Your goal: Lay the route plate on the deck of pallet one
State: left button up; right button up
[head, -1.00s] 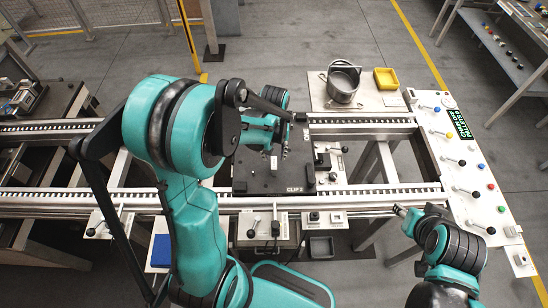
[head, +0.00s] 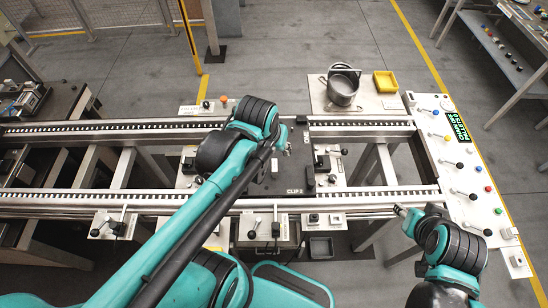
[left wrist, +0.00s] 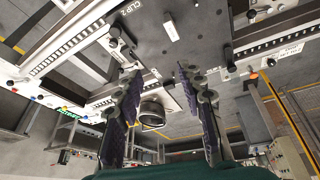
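The dark pallet deck (head: 262,182), marked CLIP 2, sits between the two rails in the head view. It also shows at the top of the left wrist view (left wrist: 205,45). A small pale rectangular piece (left wrist: 171,32) lies on it; I cannot tell whether this is the route plate. My left gripper (head: 285,143) is over the far part of the deck, partly hidden by its own arm. In the left wrist view its two dark fingers (left wrist: 157,95) stand apart with nothing held between them. My right gripper (head: 400,210) is right of the deck, near the front rail; its finger opening is unclear.
A grey pot (head: 343,88) and a yellow tray (head: 386,81) stand on a plate behind the far rail. A white panel with levers and buttons (head: 470,180) is at the right. Black-knobbed clamps (head: 322,162) flank the deck.

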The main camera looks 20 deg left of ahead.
pick_arm(q)
jog(key=s+t, duration=0.1)
jog(key=s+d+m+t, duration=0.1)
jog(key=s+r+m, duration=0.1)
jog(key=s, duration=0.1)
jog(key=shift+d+r+t, duration=0.1)
jog(key=shift+d+t, duration=0.15)
jog(key=shift+t, duration=0.15)
